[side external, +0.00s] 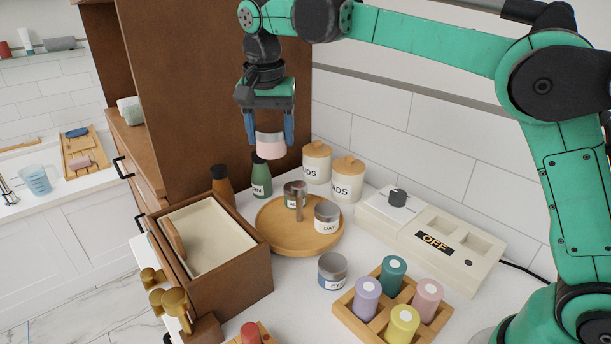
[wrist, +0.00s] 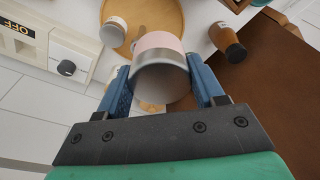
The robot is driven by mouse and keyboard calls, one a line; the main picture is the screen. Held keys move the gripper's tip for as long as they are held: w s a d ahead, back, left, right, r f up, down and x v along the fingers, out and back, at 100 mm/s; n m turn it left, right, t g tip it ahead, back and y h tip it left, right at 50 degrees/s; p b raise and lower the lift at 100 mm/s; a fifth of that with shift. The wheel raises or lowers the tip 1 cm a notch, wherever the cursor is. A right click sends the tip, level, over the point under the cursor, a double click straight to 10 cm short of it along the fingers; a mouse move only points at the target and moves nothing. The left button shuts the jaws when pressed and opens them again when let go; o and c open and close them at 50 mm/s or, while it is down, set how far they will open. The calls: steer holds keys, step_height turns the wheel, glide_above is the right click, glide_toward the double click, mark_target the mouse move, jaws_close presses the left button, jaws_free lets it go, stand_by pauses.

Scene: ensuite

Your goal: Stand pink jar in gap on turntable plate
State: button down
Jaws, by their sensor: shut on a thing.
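My gripper (side external: 269,139) is shut on the pink jar (side external: 271,149), a short pale pink cylinder with a metallic rim, held between the blue fingers. It hangs in the air above and behind the round wooden turntable plate (side external: 274,230). Two grey-lidded jars stand on the plate: one at the back (side external: 294,188) and one labelled DAY (side external: 327,217) at the right. A small post (side external: 299,207) rises near its middle. The plate's left and front are bare. In the wrist view, the pink jar (wrist: 158,46) hides part of the plate (wrist: 165,12).
A brown bottle (side external: 222,185) and green bottle (side external: 262,176) stand left and behind the plate, with two wooden-lidded canisters (side external: 347,180) behind right. A grey-lidded jar labelled EYE (side external: 332,272) stands in front. An open brown box (side external: 235,262) is left; a control panel (side external: 430,240) is right.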

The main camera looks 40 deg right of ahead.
step_height(320, 180, down, 17)
steer(key=shift+r, duration=0.1)
stand_by(0.3)
steer(key=shift+c, duration=0.5)
jaws_free()
